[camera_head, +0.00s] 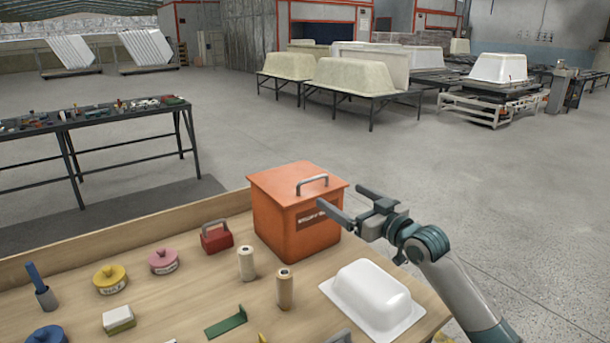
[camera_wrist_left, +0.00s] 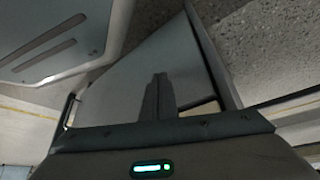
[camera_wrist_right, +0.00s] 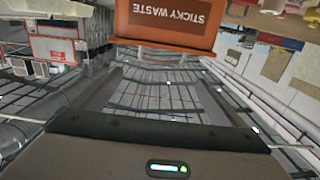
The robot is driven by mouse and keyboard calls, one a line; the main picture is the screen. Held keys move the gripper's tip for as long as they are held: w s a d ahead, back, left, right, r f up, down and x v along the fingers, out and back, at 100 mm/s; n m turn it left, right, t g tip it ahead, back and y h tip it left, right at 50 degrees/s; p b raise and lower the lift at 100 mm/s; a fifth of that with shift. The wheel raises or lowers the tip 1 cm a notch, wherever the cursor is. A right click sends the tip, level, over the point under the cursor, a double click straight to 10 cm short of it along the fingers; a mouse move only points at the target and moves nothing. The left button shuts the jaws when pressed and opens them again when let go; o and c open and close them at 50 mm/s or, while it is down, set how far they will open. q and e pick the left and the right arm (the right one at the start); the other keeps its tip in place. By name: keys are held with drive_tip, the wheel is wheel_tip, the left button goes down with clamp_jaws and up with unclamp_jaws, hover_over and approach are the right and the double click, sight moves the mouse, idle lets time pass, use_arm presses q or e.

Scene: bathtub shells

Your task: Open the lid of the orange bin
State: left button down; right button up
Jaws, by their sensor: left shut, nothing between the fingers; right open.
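The orange bin (camera_head: 290,232) stands on the wooden table with its flat lid (camera_head: 290,178) closed and a grey handle (camera_head: 312,182) on top. Its label reads "STICKY WASTE" in the right wrist view, where the bin (camera_wrist_right: 168,24) shows at the top, beyond the fingers. My right gripper (camera_head: 350,205) is open beside the bin's right side, one finger near the lid's front right corner; I cannot tell whether it touches. My left gripper (camera_wrist_left: 158,95) is shut and empty; it shows only in the left wrist view, away from the bin.
On the wooden table (camera_head: 190,285), a red box (camera_head: 217,237), two spools (camera_head: 285,288), yellow and pink pots (camera_head: 164,261) and a green bracket (camera_head: 226,323) lie left of and before the bin. A white tub shell (camera_head: 372,298) sits below my right arm. Floor beyond is open.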

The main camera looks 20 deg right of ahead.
sight(306, 185)
drive_tip(key=p+x, duration=0.2)
drive_tip(key=x, duration=1.4)
drive_tip(key=shift+x, duration=0.8)
use_arm(q)
drive_tip(key=shift+w+d+r+t+h, duration=0.15)
drive_tip(key=shift+w+d+r+t, duration=0.3)
drive_tip(key=shift+d+r, duration=0.15)
drive_tip(key=shift+w+d+r+t+h, duration=0.15)
drive_tip(key=shift+w+d+r+t, duration=0.25)
drive_tip(key=shift+d, duration=0.2)
use_arm(e)
drive_tip(key=shift+f, duration=0.1)
use_arm(q)
drive_tip(key=shift+a, duration=0.1)
